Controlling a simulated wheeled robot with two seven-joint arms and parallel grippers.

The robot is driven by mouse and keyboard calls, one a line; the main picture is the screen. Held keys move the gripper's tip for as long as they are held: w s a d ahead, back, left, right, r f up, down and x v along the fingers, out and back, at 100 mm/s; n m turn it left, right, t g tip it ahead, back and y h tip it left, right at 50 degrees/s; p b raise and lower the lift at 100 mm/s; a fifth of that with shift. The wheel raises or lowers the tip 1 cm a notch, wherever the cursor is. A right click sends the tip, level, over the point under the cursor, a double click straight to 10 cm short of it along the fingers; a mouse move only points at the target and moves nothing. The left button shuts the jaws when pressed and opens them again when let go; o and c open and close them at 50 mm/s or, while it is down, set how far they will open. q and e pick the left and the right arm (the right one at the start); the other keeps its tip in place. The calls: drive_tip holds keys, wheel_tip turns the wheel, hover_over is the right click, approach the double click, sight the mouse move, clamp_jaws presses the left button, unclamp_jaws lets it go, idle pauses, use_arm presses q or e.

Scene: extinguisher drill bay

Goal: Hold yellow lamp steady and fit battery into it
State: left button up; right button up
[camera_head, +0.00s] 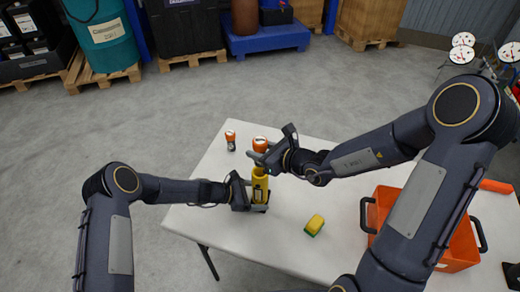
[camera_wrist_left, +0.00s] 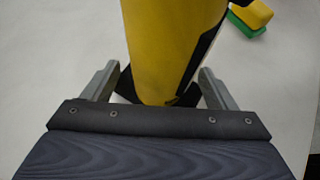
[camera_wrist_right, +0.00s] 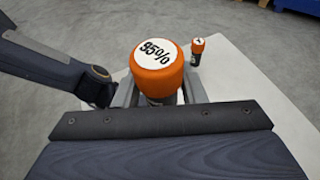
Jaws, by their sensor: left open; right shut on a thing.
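The yellow lamp (camera_head: 260,187) stands upright on the white table. My left gripper (camera_head: 257,200) is open around its lower part; in the left wrist view the lamp (camera_wrist_left: 170,50) is between the two fingers (camera_wrist_left: 160,88), with gaps at the sides. My right gripper (camera_head: 262,160) is shut on the battery (camera_head: 260,144), which has an orange cap. In the right wrist view the battery (camera_wrist_right: 158,68) shows a white top marked 95%. It is above the lamp's top; whether its lower end is inside the lamp is hidden by the gripper.
Another orange-capped battery (camera_head: 230,139) stands at the table's back left. A yellow and green sponge (camera_head: 314,225) lies right of the lamp. An orange crate (camera_head: 458,248) is on the right. The white table (camera_head: 220,228) is clear at the front left.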

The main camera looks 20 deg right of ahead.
sight(260, 169)
use_arm(q)
drive_tip(key=c, duration=1)
drive_tip(key=shift+o, duration=0.2)
use_arm(e)
drive_tip(key=shift+f, duration=0.1)
drive_tip(key=shift+f, duration=1.5)
drive_tip(key=shift+f, duration=1.7)
drive_tip(key=shift+f, duration=0.35)
drive_tip(key=shift+f, duration=0.6)
drive_tip(key=shift+r, duration=0.35)
idle(0.4)
